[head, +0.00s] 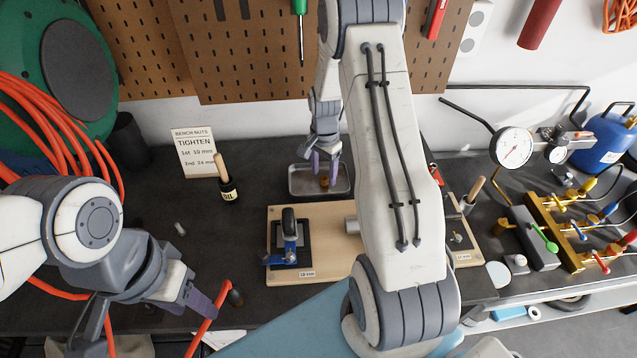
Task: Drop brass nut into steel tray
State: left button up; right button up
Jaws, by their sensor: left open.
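The shallow steel tray (296,183) sits on the dark bench behind the wooden board. A small brass-brown piece, seemingly the brass nut (324,182), shows at the tray, just below my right fingertips. I cannot tell whether it rests on the tray floor or touches the fingers. My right gripper (325,170) points down over the tray, and its jaw state is unclear at this size. My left gripper (203,306) is open and empty at the front left, apart from the tray, near an orange hose.
The wooden board (335,215) carries a blue-handled clamp (289,240); my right arm hides part of it. Brass manifold valves (560,230) and gauges (513,147) fill the right.

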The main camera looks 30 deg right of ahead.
jog(key=shift+r, duration=0.55)
notch_tip(320, 180, up, 9)
jog(key=b, duration=0.2)
jog(key=shift+r+b, duration=0.15)
jog(key=shift+b, duration=0.2)
